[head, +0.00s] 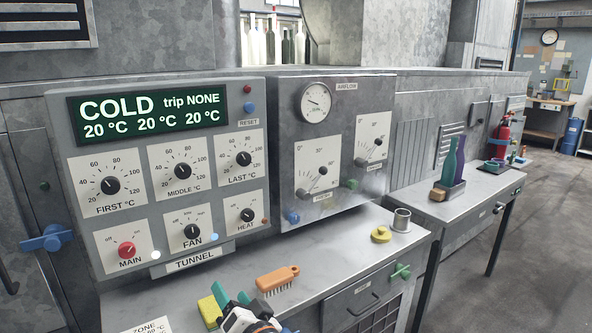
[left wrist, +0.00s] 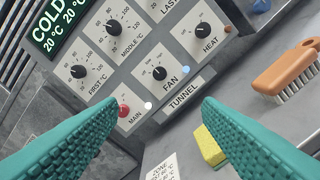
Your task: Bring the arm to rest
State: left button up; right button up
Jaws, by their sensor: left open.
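My left gripper (head: 246,318) shows at the bottom edge of the head view, low in front of the tunnel control panel and over the bench's front part. In the left wrist view its two teal ribbed fingers (left wrist: 164,104) are spread wide with nothing between them, so it is open and empty. The tunnel panel (head: 190,240) lies beyond the fingertips, with the red MAIN knob (left wrist: 124,110) and the FAN knob (left wrist: 159,73). Its display (head: 147,111) reads COLD, trip NONE and 20 °C three times. My right gripper is in neither view.
An orange brush (head: 277,278) and a yellow sponge (head: 211,310) lie close to the left gripper. A metal cup (head: 401,220) and a yellow knob-like piece (head: 381,234) stand farther right. The bench top (head: 335,255) between is clear.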

pick_arm(q)
jog(key=s+f+m+g+h, duration=0.2)
jog(key=s+f+h, duration=0.1)
jog(key=f, duration=1.2)
jog(key=s+f+m+g+h, duration=0.2)
jog(key=f+m+g+h, duration=0.1)
jog(key=f, duration=1.3)
jog(key=s+a+f+g+h, duration=0.1)
jog(key=s+f+g+h, duration=0.1)
jog(key=s+f, duration=0.75)
jog(key=s+a+f+n+g+h, duration=0.1)
jog(key=s+a+f+g, duration=0.25)
jog(key=s+f, duration=0.95)
jog(key=s+a+f+n+g, duration=0.1)
jog(key=s+a+f+n, duration=0.1)
jog(key=s, duration=0.9)
jog(key=s+a+f+n+g+h, duration=0.1)
jog(key=s+a+f, duration=0.3)
jog(key=s, duration=0.8)
notch_tip(320, 180, down, 2)
jog(key=shift+n+g, duration=0.4)
jog(key=shift+g, duration=0.35)
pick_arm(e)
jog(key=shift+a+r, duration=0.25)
pick_arm(q)
jog(key=shift+s, duration=0.1)
